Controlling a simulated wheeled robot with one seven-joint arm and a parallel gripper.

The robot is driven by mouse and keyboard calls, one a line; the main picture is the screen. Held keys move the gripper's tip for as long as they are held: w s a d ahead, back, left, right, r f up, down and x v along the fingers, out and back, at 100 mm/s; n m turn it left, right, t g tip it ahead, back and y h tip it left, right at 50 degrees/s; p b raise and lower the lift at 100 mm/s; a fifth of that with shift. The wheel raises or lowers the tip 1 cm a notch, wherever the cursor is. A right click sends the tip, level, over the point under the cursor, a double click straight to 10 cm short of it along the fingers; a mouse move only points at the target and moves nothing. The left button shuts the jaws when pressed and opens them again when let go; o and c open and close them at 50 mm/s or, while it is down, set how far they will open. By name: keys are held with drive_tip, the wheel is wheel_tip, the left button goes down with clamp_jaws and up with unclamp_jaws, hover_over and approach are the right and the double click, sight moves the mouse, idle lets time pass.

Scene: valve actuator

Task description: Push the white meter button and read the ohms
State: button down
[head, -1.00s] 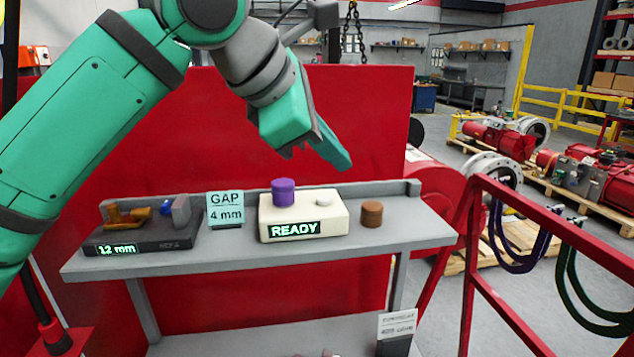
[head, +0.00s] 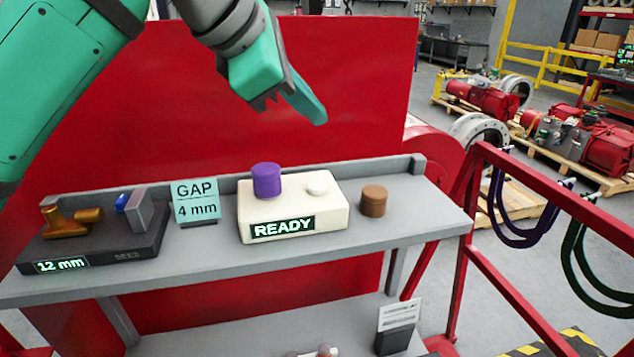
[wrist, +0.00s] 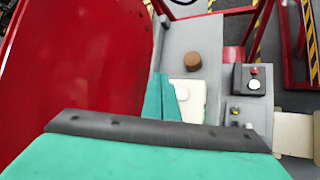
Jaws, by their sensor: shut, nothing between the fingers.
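The cream meter (head: 330,214) stands on the grey shelf, and its display reads READY. The white button (head: 317,188) is on its top right, and a purple cylinder (head: 267,181) stands on its top left. My gripper (head: 318,115) is shut and empty, above and behind the meter, with its fingers pointing down and to the right. In the wrist view the white button (wrist: 182,94) shows just right of my fingertips, on the part of the meter (wrist: 194,109) that is not hidden by my gripper. No ohms value is shown.
A brown cylinder (head: 373,201) stands right of the meter. A GAP 4 mm card (head: 195,202) and a dark gauge reading 12 mm (head: 110,252) are to the left. A red panel (head: 370,90) rises behind the shelf (head: 420,215). A red rail (head: 520,290) stands at right.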

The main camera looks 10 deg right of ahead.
sight(312, 188)
drive_tip(key=shift+s+f, duration=0.1)
drive_tip(key=shift+f, duration=4.15)
drive_tip(key=shift+f, duration=0.15)
drive_tip(key=shift+f, duration=0.25)
drive_tip(key=shift+f, duration=0.5)
drive_tip(key=shift+r, duration=0.9)
